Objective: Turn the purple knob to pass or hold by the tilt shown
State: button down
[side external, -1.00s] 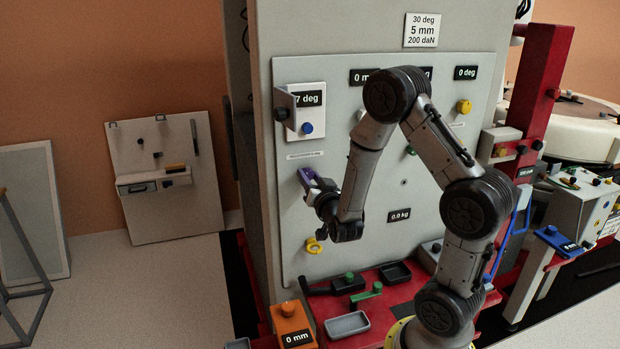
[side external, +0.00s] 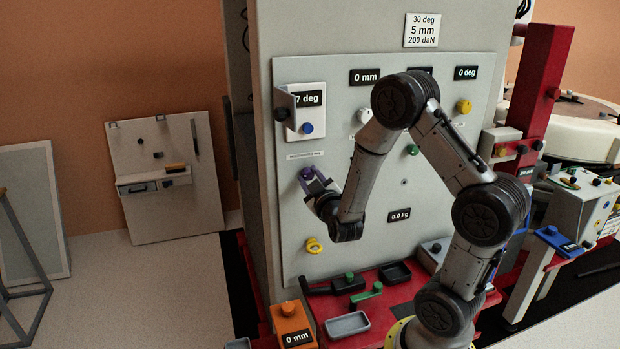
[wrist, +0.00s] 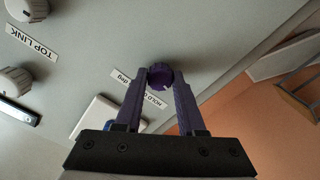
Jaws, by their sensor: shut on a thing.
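The purple knob (wrist: 160,76) is on the grey panel, between the two fingertips of my gripper (wrist: 161,82) in the wrist view. The fingers are shut on it from both sides. In the side view my gripper (side external: 314,180) reaches the panel at the knob (side external: 306,174), which is partly hidden by the fingers. A label partly reading "HOLD" and "deg" (wrist: 122,76) lies beside the knob, partly covered by a finger. The tilt display (side external: 308,98) above reads "7 deg"; its left end is hidden behind a white flap.
A blue knob (side external: 307,128) sits below the tilt display. A yellow ring-shaped knob (side external: 314,246) is lower on the panel. A plate (side external: 422,30) above reads 30 deg, 5 mm, 200 daN. Small trays (side external: 348,325) lie on the red bench below.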

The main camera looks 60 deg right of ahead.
jog(key=shift+n, duration=0.9)
jog(key=c, duration=0.5)
grip_release()
jog(key=v, duration=1.4)
